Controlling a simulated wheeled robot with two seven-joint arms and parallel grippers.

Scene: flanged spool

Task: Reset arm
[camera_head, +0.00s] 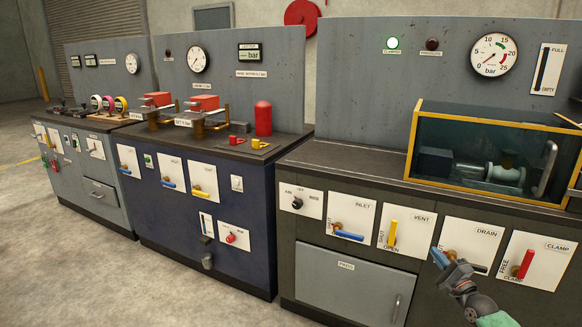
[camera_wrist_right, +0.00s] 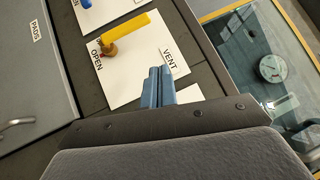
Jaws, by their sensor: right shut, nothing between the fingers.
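My right gripper (camera_head: 440,259) is in front of the nearest bench, before the gap between the VENT and DRAIN plates, touching nothing that I can make out. In the right wrist view its blue fingers (camera_wrist_right: 158,86) are together and empty, beside the VENT plate (camera_wrist_right: 132,62). The yellow VENT handle (camera_head: 392,233) stands upright near OPEN; it also shows in the wrist view (camera_wrist_right: 125,28). The flanged spool (camera_head: 492,172) lies inside the yellow-framed glass case. My left gripper is out of view.
The blue INLET handle (camera_head: 349,236) lies nearly level. The red CLAMP handle (camera_head: 525,264) is tilted, right of the gripper. The DRAIN plate (camera_head: 481,236) is partly covered by my gripper. The PADS drawer (camera_head: 350,285) is shut.

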